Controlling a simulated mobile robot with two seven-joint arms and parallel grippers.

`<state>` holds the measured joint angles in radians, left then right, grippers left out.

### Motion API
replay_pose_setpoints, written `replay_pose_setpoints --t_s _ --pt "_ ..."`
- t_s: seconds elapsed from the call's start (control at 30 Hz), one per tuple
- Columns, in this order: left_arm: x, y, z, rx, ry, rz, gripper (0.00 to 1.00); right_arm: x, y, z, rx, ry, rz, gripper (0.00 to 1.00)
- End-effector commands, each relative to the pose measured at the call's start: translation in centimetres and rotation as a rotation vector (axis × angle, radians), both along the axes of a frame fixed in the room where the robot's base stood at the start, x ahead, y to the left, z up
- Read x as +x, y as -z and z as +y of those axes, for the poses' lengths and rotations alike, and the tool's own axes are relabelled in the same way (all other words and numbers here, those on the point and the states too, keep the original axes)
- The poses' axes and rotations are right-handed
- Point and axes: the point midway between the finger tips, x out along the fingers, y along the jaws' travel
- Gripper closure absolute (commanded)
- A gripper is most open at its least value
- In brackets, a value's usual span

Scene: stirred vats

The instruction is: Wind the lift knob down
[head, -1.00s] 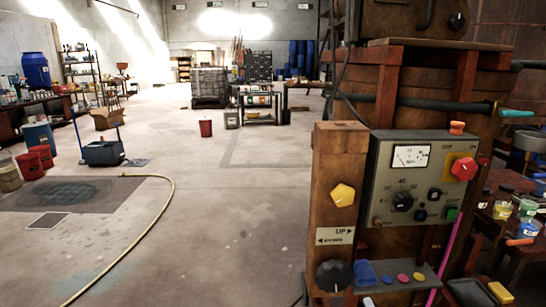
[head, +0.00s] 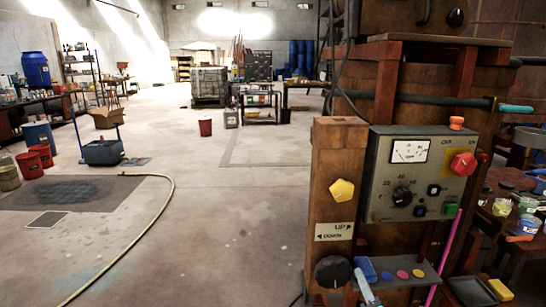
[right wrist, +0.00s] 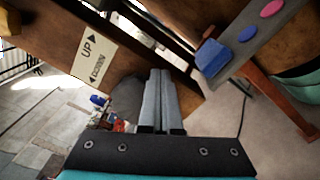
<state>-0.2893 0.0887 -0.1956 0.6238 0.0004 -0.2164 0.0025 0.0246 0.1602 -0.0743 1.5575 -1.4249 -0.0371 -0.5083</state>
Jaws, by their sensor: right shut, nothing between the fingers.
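A wooden post (head: 337,160) carries a yellow lobed knob (head: 342,191), an UP/DOWN arrow label (head: 334,231) below it, and a round black knob (head: 333,271) under the label. Which knob is the lift knob is not marked beyond the label. My right gripper (head: 360,273) is shut and empty, its fingers just right of the black knob in the head view. In the right wrist view its closed fingers (right wrist: 160,75) are beside the dark round knob (right wrist: 125,98), partly covering it; I cannot tell whether they touch. The label (right wrist: 92,57) also shows there. My left gripper is out of view.
A grey control box (head: 417,178) with a meter, dials and a red knob is right of the post. A small shelf (head: 424,271) with a blue block and coloured discs juts out below it, close to my right gripper. Floor left of the post is open.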

Motion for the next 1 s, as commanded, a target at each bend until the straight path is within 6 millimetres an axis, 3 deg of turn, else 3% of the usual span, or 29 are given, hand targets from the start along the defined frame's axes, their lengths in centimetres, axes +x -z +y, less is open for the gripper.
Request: replay_pose_setpoints --t_s 1.0 --pt "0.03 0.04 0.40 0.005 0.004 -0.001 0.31 0.13 0.08 0.76 0.001 -0.002 0.000 1.00"
